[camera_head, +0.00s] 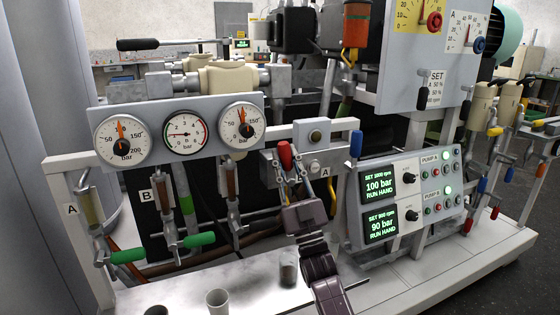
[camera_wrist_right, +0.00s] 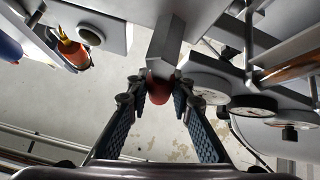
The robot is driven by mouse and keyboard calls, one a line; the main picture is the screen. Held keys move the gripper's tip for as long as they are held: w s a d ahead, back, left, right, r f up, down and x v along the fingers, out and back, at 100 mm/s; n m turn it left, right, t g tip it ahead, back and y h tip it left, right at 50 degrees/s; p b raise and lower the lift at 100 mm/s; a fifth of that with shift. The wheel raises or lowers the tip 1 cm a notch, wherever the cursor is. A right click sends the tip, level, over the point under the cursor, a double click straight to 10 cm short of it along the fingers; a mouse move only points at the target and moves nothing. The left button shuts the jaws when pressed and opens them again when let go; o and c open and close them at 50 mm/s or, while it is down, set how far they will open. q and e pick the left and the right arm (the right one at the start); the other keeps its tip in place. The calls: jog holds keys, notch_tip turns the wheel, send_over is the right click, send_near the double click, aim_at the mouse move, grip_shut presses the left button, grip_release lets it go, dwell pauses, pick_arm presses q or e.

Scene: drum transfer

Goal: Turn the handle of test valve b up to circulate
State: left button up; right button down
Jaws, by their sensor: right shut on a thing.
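A valve block (camera_head: 300,165) under the gauge panel's right end bears a label "A" and a handle with a red knob (camera_head: 285,153) pointing up. My right gripper (camera_head: 288,170) comes up from below and is shut on the red-knobbed handle. In the right wrist view the red knob (camera_wrist_right: 158,91) sits between the fingertips, below a grey bar. A "B" label (camera_head: 145,195) stands beside a valve at left with a green handle (camera_head: 199,240) lying sideways. I cannot read which valve is test valve b. My left gripper is not in view.
Three round gauges (camera_head: 182,135) sit above the valves. Another green handle (camera_head: 128,256) is at far left by an "A" label. A pump panel (camera_head: 410,195) with lit screens stands close right of my arm. Cups (camera_head: 218,300) stand on the metal surface below.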

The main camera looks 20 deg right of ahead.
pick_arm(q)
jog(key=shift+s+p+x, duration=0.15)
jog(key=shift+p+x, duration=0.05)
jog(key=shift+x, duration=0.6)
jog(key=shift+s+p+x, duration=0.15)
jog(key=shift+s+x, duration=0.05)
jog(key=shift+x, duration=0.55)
pick_arm(e)
jog(key=shift+d+m+g+h, duration=0.1)
jog(key=shift+d+m+h, duration=0.15)
jog(key=shift+m+h, duration=0.7)
jog(key=shift+d+m+g+h, duration=0.1)
jog(key=shift+d+m+h, duration=0.1)
jog(key=shift+m+h, duration=0.75)
jog(key=shift+d+m+g+h, duration=0.1)
jog(key=shift+d+m+h, duration=0.15)
jog(key=shift+m+h, duration=0.7)
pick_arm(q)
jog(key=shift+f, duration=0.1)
pick_arm(e)
jog(key=c, duration=1.7)
grip_release()
jog(key=v, duration=1.2)
